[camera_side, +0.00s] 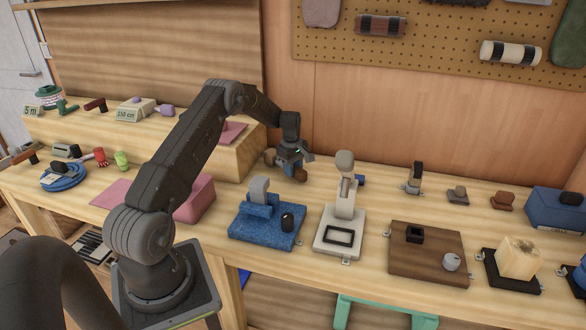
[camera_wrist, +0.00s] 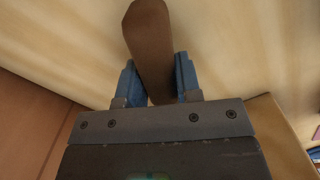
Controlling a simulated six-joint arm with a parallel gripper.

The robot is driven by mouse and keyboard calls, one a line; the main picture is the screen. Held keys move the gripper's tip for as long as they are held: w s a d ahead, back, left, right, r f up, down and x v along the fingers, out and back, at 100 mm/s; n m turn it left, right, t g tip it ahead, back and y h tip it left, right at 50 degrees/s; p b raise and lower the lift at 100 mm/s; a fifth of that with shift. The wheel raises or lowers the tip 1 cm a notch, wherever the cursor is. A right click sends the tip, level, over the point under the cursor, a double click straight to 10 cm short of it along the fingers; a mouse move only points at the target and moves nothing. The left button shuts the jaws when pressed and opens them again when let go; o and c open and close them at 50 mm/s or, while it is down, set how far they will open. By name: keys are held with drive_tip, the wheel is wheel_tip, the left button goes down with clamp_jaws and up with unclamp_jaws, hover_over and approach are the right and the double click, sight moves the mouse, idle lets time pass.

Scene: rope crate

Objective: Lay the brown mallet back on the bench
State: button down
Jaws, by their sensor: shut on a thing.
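The brown mallet shows in the wrist view as a dark brown, rounded piece (camera_wrist: 148,32) between the two blue fingers. My gripper (camera_wrist: 157,68) is shut on it, and the piece reaches out past the fingertips. In the side view my gripper (camera_side: 294,158) is low at the back of the bench (camera_side: 385,185), just right of the raised wooden step. A small brown part of the mallet (camera_side: 300,176) shows below the fingers there.
The raised wooden step (camera_side: 235,160) stands close left of my gripper. A blue base with a grey clamp (camera_side: 265,235) and a white stand with a grey knob (camera_side: 340,235) are in front.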

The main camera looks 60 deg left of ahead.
drive_tip(key=shift+f, duration=0.45)
drive_tip(key=c, duration=0.7)
unclamp_jaws()
drive_tip(key=shift+c, duration=0.2)
drive_tip(key=shift+f, duration=0.1)
wheel_tip(320, 180, up, 14)
drive_tip(key=shift+s+a, duration=0.15)
drive_tip(key=shift+a, duration=0.25)
drive_tip(key=shift+f, duration=0.1)
